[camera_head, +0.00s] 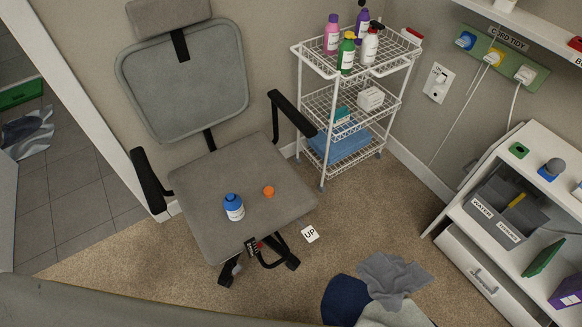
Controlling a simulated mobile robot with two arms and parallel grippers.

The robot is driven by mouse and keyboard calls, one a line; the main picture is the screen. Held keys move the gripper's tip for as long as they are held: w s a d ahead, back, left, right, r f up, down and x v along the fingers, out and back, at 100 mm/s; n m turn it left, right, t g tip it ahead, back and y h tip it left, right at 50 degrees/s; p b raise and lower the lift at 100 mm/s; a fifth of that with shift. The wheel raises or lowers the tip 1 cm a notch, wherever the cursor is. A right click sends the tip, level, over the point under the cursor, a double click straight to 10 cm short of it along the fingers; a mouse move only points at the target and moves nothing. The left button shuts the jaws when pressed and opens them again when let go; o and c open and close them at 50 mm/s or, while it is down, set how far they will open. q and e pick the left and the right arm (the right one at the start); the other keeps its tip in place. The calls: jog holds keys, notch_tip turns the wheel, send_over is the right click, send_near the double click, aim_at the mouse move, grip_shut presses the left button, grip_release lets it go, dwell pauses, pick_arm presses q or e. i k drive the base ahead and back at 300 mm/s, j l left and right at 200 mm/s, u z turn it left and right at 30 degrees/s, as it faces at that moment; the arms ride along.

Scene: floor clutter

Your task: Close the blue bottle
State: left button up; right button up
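The blue bottle (233,207) stands on the seat of the grey office chair (200,180). It has a white label, and its upper part is blue; I cannot make out clearly whether a cap is on it. A small orange cap-like piece (269,191) lies on the seat to the right of the bottle, apart from it. Neither of my grippers is in view.
A white wire cart (325,95) with several bottles on top stands behind the chair. A white shelf unit (470,240) with grey bins stands at right. Crumpled cloths (392,277) lie on the carpet. A grey edge (100,305) crosses the lower left.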

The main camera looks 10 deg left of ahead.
aim_at(233, 205)
jog(key=i+l, duration=0.15)
jog(key=l, duration=0.15)
jog(key=i+l+u, duration=0.15)
jog(key=i+l, duration=0.2)
jog(key=l, duration=0.3)
jog(key=i+l+u, duration=0.1)
jog(key=l, duration=0.2)
